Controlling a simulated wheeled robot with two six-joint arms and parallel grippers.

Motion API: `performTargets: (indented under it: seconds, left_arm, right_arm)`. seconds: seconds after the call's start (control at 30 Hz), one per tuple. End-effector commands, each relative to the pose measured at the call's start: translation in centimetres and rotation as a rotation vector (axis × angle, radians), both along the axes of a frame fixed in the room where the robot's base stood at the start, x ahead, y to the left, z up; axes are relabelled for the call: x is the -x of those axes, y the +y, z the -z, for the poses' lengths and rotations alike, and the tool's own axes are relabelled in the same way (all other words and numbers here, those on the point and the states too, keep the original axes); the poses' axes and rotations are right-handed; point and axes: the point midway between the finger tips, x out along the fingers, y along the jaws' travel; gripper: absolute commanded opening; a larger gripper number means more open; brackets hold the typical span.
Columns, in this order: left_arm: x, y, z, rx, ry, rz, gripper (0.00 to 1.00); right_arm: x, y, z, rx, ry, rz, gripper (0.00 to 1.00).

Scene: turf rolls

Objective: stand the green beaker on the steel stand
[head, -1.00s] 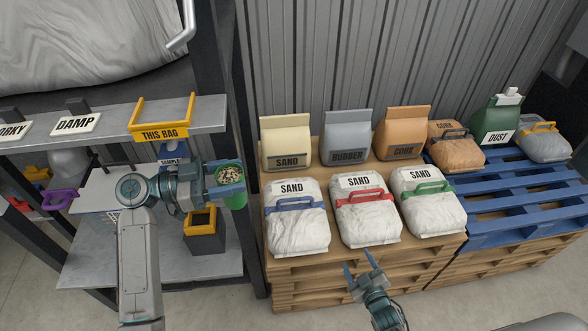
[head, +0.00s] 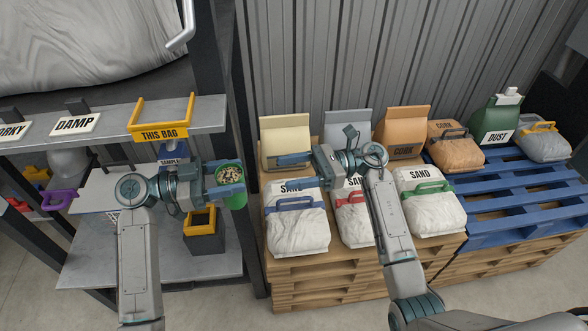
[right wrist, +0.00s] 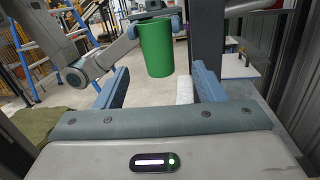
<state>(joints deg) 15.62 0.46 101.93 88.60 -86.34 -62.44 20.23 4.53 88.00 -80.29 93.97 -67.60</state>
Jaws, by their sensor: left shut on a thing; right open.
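The green beaker (head: 237,201) is held upright above the lower shelf, with pale and dark bits inside. My left gripper (head: 228,181) is shut on it. The beaker also shows in the right wrist view (right wrist: 157,50), its side plain green, between and beyond the open fingers of my right gripper (right wrist: 162,84). In the head view my right gripper (head: 286,172) is open and empty above the left sand bag, pointing left towards the beaker with a gap between. I cannot make out for certain which thing is the steel stand.
A dark box with a yellow rim (head: 204,238) stands on the lower shelf (head: 150,262) below the beaker. A dark shelf post (head: 240,120) rises beside the beaker. White sand bags (head: 298,228) cover the wooden pallets (head: 300,285); a blue pallet (head: 510,190) is at right.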

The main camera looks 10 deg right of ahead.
Motion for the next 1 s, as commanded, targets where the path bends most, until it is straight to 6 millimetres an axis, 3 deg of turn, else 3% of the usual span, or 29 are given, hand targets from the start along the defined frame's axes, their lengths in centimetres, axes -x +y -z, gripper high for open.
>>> performTargets:
  seconds: [0.23,0.7,1.0]
  left_arm:
    - [0.0,0.0,0.0,0.000,0.000,0.000,0.28]
    - [0.0,0.0,0.0,0.000,0.000,0.000,0.28]
    - [0.0,0.0,0.0,0.000,0.000,0.000,0.28]
  right_arm:
    - [0.1,1.1,-0.3,0.059,-0.078,-0.036,0.63]
    - [1.2,9.4,-0.3,0.054,-0.074,-0.035,0.63]
    - [1.5,11.8,-0.2,0.057,-0.073,-0.033,0.63]
